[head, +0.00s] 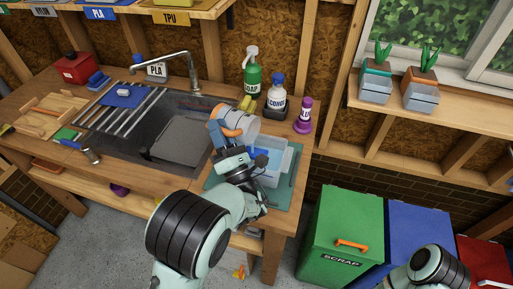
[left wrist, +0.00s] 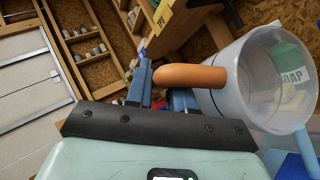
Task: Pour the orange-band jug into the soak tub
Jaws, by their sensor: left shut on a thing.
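The jug (head: 241,117) is clear, with an orange handle, and is tilted above the left part of the soak tub. It also shows large in the left wrist view (left wrist: 228,92), with its round rim toward the right. My left gripper (head: 220,133) is shut on the jug's orange handle (left wrist: 190,76). The soak tub (head: 284,164) is a clear box with blue in it, on a green mat (head: 285,196) at the counter's right end. The jug and my arm partly hide it. I cannot tell whether anything flows. My right gripper is outside the view.
A green scrap bin (head: 340,235) stands right of the counter.

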